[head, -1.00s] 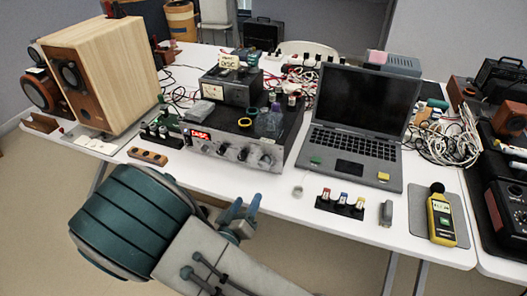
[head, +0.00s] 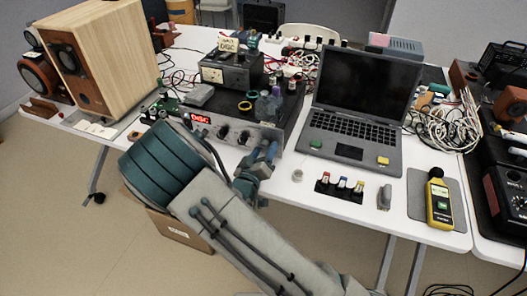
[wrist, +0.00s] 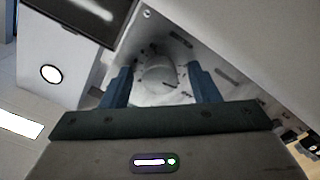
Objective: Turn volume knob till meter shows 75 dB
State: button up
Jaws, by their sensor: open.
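The amplifier (head: 293,122) is a dark-topped box with a silver front, a red lit display (head: 201,118) and a row of knobs. My gripper (head: 266,153) is at the right part of that front and hides some of it. In the wrist view my gripper (wrist: 158,80) is open, with one blue finger on each side of a round silvery knob (wrist: 158,72) ringed by dark marks. I cannot tell whether the fingers touch it. The yellow sound meter (head: 438,207) lies on a grey mat (head: 417,196) at the right; its reading is too small to read.
A laptop (head: 350,152) stands open right of the amplifier. Small coloured-top items (head: 341,184) and a grey object (head: 384,197) lie in front of it. A wooden speaker (head: 115,50) stands at left, and tangled white cables (head: 445,130) lie at right.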

jog(key=c, duration=1)
jog(key=shift+o, duration=0.2)
jog(key=shift+f+m+b, duration=0.1)
jog(key=shift+m+b, duration=0.2)
jog(key=shift+b, duration=0.1)
jog(key=m+b, duration=0.2)
jog(key=b, duration=0.1)
jog(key=shift+f+m, duration=0.2)
jog(key=shift+m, duration=0.1)
jog(key=m+b, duration=0.5)
jog(key=shift+w+m+b, duration=0.1)
jog(key=shift+m+b, duration=0.2)
jog(key=shift+b, duration=0.05)
jog(key=m+b, duration=0.5)
jog(key=b, duration=0.1)
jog(key=shift+a+b, duration=0.15)
jog(key=shift+b, duration=0.15)
jog(key=m+b, duration=0.3)
jog(key=b, duration=0.1)
jog(key=shift+a+r+m, duration=0.1)
jog(key=shift+r+m, duration=0.1)
jog(key=shift+m, duration=0.2)
jog(key=shift+r, duration=0.1)
